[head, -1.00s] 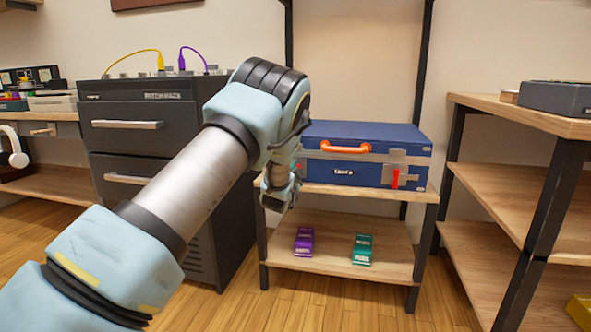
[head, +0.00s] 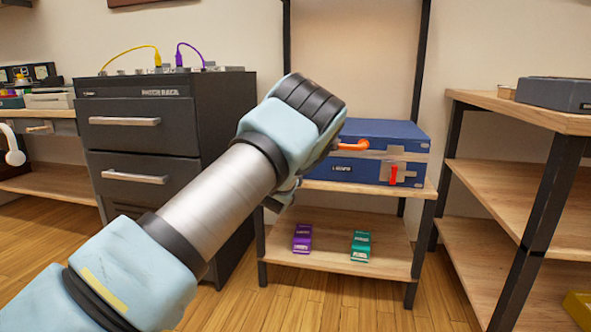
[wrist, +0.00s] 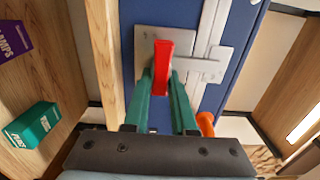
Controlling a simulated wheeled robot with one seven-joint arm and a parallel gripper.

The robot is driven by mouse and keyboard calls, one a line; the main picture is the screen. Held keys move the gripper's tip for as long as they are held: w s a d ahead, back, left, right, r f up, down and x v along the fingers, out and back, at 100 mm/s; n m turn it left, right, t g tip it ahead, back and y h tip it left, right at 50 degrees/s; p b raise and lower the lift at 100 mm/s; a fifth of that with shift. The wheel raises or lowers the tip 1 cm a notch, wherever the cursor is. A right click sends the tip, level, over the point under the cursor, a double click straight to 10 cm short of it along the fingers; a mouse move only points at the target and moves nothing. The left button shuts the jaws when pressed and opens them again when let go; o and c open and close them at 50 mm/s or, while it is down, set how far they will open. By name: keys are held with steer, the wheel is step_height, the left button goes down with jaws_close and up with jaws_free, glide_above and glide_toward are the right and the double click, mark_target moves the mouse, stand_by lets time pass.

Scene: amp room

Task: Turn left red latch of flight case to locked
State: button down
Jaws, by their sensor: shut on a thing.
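The blue flight case (head: 385,131) lies on the upper board of a shelf, with an orange handle (head: 352,145) and a red right latch (head: 393,174) hanging upright. My arm hides its left end in the head view. In the wrist view, the left red latch (wrist: 160,62) sits on a grey plate, parallel to the case's silver band and crosswise to a grey strap. My gripper (wrist: 162,78) has its green fingers on either side of this latch and is shut on it. In the head view my fingertips are hidden behind my arm.
A dark drawer cabinet (head: 140,138) stands left of the shelf. A wooden rack (head: 500,190) stands to the right. Free floor shows in front of the shelf.

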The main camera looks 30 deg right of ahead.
stand_by(0.4)
steer(key=c, duration=0.7)
jaws_free()
steer(key=p+v, duration=0.2)
steer(key=v, duration=0.9)
steer(key=shift+p, duration=0.3)
steer(key=shift+w, duration=0.1)
